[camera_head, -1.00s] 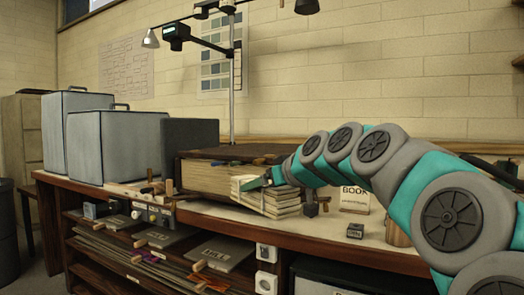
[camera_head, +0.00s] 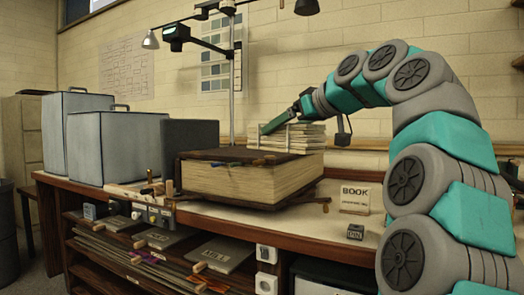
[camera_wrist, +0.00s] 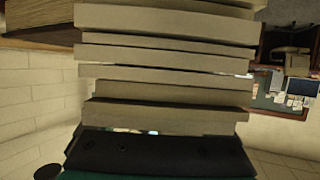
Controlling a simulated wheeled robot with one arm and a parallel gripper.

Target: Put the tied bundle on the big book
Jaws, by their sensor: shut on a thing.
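The tied bundle (camera_head: 292,138), a stack of pale folded sheets, is over the right part of the big book (camera_head: 252,182). The book is thick, with a dark brown cover and cream page edges, and lies flat on the bench. I cannot tell whether the bundle touches the cover or hangs just above it. My gripper (camera_head: 272,125) is shut on the bundle from above. In the wrist view the bundle's layers (camera_wrist: 165,55) fill the middle, above a dark gripper finger (camera_wrist: 155,155). A corner of the book (camera_wrist: 30,22) shows at top left there.
A lamp post stands behind the book. Grey-blue boxes (camera_head: 118,145) stand to the left. A "BOOK" sign (camera_head: 355,198) and a small dark block (camera_head: 355,232) sit on the bench to the right. The bench front right of the book is mostly clear.

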